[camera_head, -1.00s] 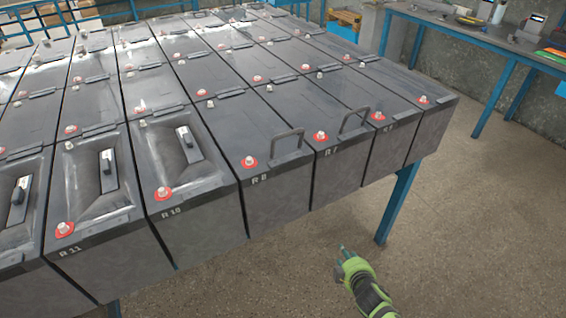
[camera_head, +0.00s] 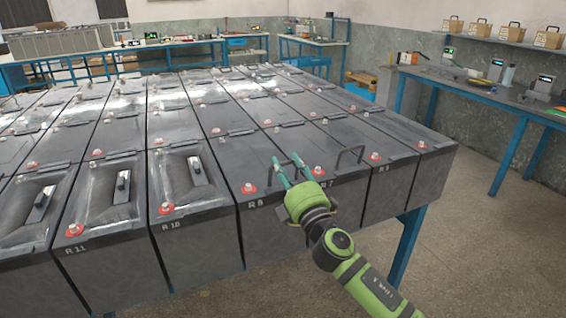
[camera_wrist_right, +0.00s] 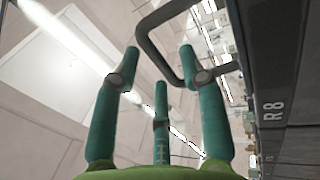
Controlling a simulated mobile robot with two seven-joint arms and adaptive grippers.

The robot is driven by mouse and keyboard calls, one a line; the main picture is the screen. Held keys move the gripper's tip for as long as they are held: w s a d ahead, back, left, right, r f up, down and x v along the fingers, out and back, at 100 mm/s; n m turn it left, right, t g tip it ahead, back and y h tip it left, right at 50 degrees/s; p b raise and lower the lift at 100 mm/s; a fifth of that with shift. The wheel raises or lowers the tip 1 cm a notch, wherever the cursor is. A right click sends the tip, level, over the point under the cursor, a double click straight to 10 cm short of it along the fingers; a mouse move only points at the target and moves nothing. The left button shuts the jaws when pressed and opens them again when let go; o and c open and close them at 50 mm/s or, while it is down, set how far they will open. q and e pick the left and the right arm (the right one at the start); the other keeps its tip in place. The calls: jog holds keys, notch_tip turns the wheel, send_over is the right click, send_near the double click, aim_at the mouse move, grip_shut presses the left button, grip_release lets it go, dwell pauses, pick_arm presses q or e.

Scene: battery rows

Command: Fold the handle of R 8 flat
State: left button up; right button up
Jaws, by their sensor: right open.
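Battery R 8 (camera_head: 268,228) is a dark grey case in the front row, with a red-ringed terminal at its front left. Its handle is largely hidden behind my right gripper (camera_head: 287,160) in the head view. In the right wrist view the handle (camera_wrist_right: 145,40) is a dark bent bar, raised, in front of and between the spread teal fingers of my right gripper (camera_wrist_right: 158,60). The R 8 label shows at the right there. My right gripper is open; I cannot tell whether a finger touches the bar. My left gripper is out of view.
R 7 (camera_head: 335,205) stands right of R 8 with its handle (camera_head: 350,156) upright. R 10 (camera_head: 185,195) and R 11 (camera_head: 105,205), at left, have handles lying in recesses. More rows lie behind. Floor (camera_head: 480,220) is clear at right, before a blue-legged bench (camera_head: 490,100).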

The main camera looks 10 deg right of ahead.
jog(key=shift+x, duration=0.8)
jog(key=shift+w+r, duration=0.1)
jog(key=shift+r, duration=0.05)
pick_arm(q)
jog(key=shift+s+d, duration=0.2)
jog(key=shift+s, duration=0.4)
